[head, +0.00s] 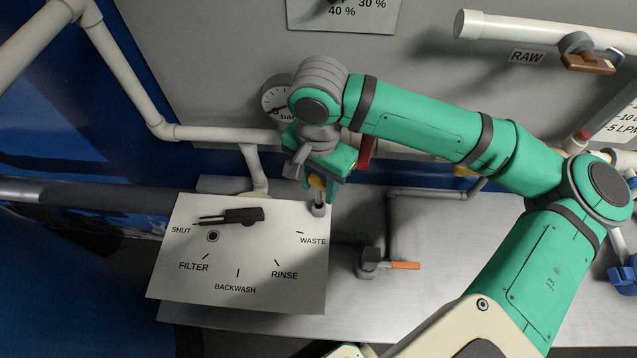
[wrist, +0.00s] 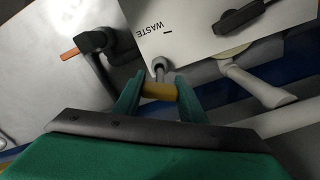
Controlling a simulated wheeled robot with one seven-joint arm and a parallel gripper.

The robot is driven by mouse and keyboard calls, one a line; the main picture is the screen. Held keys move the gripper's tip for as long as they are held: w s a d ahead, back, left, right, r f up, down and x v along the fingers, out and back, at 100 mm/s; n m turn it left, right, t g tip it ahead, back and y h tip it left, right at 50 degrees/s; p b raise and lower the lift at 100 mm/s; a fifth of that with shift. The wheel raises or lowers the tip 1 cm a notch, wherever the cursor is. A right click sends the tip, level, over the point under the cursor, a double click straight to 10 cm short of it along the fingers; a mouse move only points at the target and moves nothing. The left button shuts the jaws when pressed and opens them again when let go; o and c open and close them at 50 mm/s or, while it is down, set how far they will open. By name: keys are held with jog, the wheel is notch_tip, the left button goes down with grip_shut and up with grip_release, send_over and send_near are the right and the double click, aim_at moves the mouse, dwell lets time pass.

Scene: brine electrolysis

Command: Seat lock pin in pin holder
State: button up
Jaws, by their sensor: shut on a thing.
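My gripper (head: 318,186) hangs over the right edge of the white valve panel and is shut on the yellow lock pin (head: 316,182). In the wrist view the pin's yellow grip (wrist: 159,90) lies between the two green fingers (wrist: 160,97). A grey round pin holder (head: 319,210) is directly below the pin at the panel's upper right corner. In the wrist view the grey holder (wrist: 158,62) is just beyond the yellow grip, in line with it. I cannot tell how far the pin's tip is inside the holder.
The white panel (head: 240,270) carries position labels and a black lever handle (head: 230,216) near SHUT. An orange-handled valve (head: 400,265) stands right of the panel on the pale bench (head: 450,290). A gauge (head: 275,98) and pipes run behind my gripper.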

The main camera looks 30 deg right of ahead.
aim_at(319, 202)
jog(key=shift+f, duration=0.15)
jog(key=shift+s+f, duration=0.1)
jog(key=shift+f, duration=0.2)
jog(key=shift+f, duration=0.15)
dwell(0.8)
jog(key=shift+f, duration=1.65)
dwell(2.2)
jog(key=o, duration=1.1)
jog(key=shift+o, duration=0.2)
